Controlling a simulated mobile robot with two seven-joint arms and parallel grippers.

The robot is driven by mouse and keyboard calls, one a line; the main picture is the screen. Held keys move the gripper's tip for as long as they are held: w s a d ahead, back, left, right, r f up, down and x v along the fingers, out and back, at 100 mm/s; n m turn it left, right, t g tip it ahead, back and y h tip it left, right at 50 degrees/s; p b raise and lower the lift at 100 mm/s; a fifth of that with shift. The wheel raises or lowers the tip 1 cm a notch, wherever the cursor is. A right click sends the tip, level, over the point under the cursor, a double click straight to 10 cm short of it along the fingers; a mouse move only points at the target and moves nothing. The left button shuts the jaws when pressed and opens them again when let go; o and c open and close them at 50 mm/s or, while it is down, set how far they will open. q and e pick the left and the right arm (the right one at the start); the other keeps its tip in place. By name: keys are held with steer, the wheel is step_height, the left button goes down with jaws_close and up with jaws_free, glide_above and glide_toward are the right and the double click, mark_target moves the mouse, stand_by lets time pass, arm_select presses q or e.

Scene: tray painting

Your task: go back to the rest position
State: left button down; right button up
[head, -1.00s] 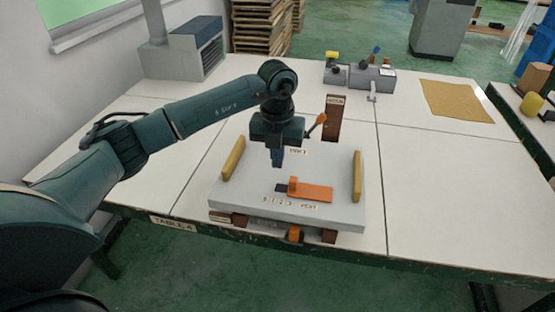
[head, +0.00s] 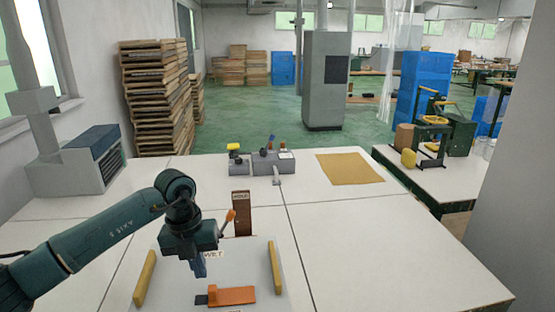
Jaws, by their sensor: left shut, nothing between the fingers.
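My left gripper (head: 199,265) comes in from the left in the head view. It points down over the grey tray fixture (head: 180,289), a little above it, shut and empty. An orange block with a dark end (head: 232,295) lies on the fixture, just right of and below the gripper. Two yellow bars (head: 144,279) stand along the fixture's left and right sides. My right gripper is not in the picture. The front of the fixture is cut off by the lower edge.
A brown upright block (head: 242,213) stands behind the fixture, with an orange-tipped handle beside the gripper. A grey device (head: 272,165) and a tan sheet (head: 349,168) lie farther back. The white table (head: 390,245) is clear on the right.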

arm_select(q)
steer(key=s+d+f+m+g+h, duration=0.1)
steer(key=s+d+f+h, duration=0.1)
steer(key=d, duration=0.3)
steer(key=s+d+f+m+h, duration=0.1)
steer(key=s+d+f+h, duration=0.15)
steer(key=d, duration=0.25)
steer(key=s+d+r+n+t+h, duration=0.2)
steer(key=s+d+r+n+h, duration=0.1)
steer(key=d+h, duration=0.4)
steer(key=s+d+r+n+t+h, duration=0.2)
steer(key=s+d+r+n+h, duration=0.15)
steer(key=d+h, duration=0.25)
steer(key=a+f+n+t+y, duration=1)
steer(key=n+t, duration=0.3)
steer(key=n, duration=0.7)
steer(key=s+a+f+n+g+y, duration=0.5)
steer(key=s+a+f+n, duration=0.1)
steer(key=s+f, duration=0.4)
steer(key=shift+s+a+f+y, duration=0.25)
steer(key=shift+s+f+y, duration=0.1)
steer(key=shift+f, duration=0.55)
steer(key=shift+n, duration=0.25)
